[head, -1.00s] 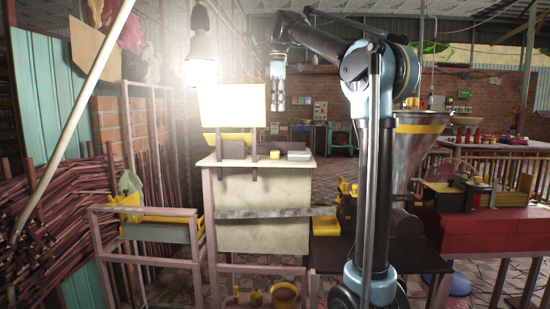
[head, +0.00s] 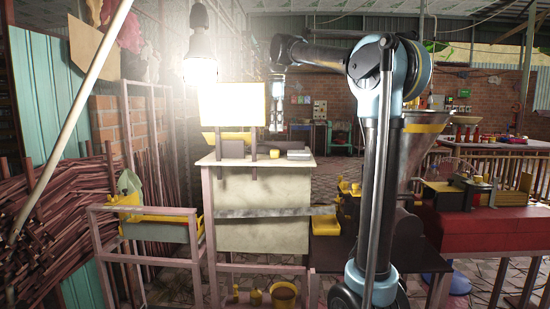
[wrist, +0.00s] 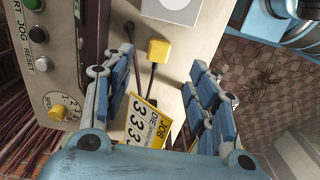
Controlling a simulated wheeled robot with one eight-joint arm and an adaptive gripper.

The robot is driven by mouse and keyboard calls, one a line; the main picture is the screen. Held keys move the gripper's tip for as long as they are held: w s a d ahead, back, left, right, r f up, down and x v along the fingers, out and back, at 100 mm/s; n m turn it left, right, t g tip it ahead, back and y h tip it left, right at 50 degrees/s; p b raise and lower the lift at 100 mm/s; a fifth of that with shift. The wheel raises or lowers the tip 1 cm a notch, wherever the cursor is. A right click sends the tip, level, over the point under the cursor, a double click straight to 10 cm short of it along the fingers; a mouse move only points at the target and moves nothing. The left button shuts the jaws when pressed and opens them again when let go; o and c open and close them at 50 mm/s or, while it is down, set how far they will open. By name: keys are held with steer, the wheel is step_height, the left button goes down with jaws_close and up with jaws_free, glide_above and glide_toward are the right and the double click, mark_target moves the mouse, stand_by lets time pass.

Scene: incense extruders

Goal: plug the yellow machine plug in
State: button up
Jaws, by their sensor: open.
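The yellow plug (wrist: 158,50) is a small block with a black cord or stem in the wrist view. It shows between my gripper's two blue fingers, with visible space on both sides. My gripper (wrist: 160,62) is open and empty, pointing at the worktop. In the head view a small yellow block (head: 274,154), which looks like the same plug, sits on the cream cabinet's top (head: 225,160). My gripper (head: 276,118) is above it there, small and partly lost in glare. I cannot make out a socket; a pale grey block (head: 299,154) lies beside the plug.
A control panel (wrist: 48,62) with buttons and a yellow knob stands left of my fingers. A bright white panel (head: 232,104) rises from the cabinet. A metal hopper (head: 418,152) stands right of my arm.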

glide_above(275, 154)
steer(key=w, duration=0.2)
steer(key=shift+s+d+f, duration=0.1)
steer(key=shift+d+f, duration=0.05)
steer(key=shift+f, duration=0.95)
steer(key=shift+s+d+f, duration=0.1)
steer(key=shift+f, duration=1)
steer(key=shift+w+f, duration=0.15)
steer(key=shift+f, duration=2.45)
steer(key=shift+c, duration=0.5)
steer(key=c, duration=1)
